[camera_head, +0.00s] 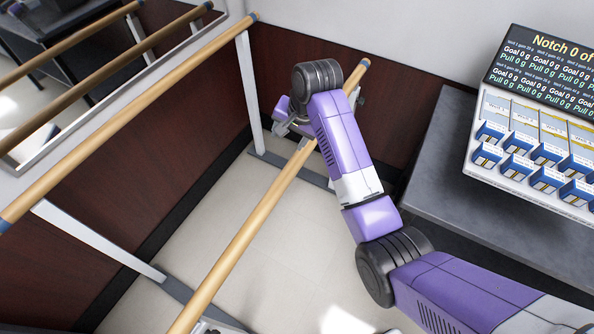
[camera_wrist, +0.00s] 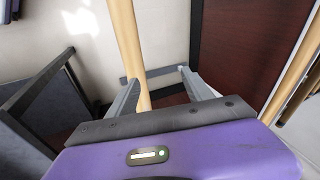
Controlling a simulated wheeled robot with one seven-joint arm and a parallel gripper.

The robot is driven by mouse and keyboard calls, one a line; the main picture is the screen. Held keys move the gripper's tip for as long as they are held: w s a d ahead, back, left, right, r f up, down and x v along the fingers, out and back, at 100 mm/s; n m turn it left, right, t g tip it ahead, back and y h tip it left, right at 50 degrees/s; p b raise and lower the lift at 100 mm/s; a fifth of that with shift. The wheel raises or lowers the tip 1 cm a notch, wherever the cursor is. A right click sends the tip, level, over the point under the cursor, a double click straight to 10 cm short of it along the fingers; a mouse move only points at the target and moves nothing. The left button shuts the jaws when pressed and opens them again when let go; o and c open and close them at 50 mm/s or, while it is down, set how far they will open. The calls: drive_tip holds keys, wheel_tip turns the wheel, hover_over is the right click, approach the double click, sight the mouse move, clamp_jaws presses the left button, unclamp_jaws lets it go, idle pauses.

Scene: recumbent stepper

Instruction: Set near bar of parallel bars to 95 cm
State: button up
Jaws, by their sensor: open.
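The near bar (camera_head: 262,208) is a long round wooden rail running from the bottom of the head view to a blue-capped far end beside my wrist. My gripper (camera_head: 283,128) is at the bar's far part, largely hidden by my own wrist. In the wrist view the near bar (camera_wrist: 126,40) runs between the two spread grey fingers of my gripper (camera_wrist: 160,76), closer to the left finger. I cannot tell how far the fingertips are from the bar. A fitting (camera_head: 357,97) shows just under the bar's far end. No height marking is readable.
The far bar (camera_head: 130,110) runs along the wall on white uprights (camera_head: 249,92), with a mirror (camera_head: 115,80) behind it. A grey table (camera_head: 440,170) at right carries a display (camera_head: 545,65) and blue-and-white boxes (camera_head: 548,153). Open floor (camera_head: 290,260) lies right of the bar.

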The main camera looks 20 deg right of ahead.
drive_tip(key=m+g, duration=0.1)
drive_tip(key=g, duration=0.1)
hover_over(291, 168)
drive_tip(key=s, duration=0.1)
drive_tip(key=shift+s+d+f, duration=0.1)
drive_tip(key=shift+d+f, duration=0.15)
drive_tip(key=shift+f, duration=0.3)
drive_tip(key=shift+s+d+f, duration=0.1)
drive_tip(key=shift+d+f, duration=0.1)
drive_tip(key=shift+f, duration=0.35)
drive_tip(key=shift+x, duration=3.8)
clamp_jaws()
drive_tip(key=shift+w, duration=0.1)
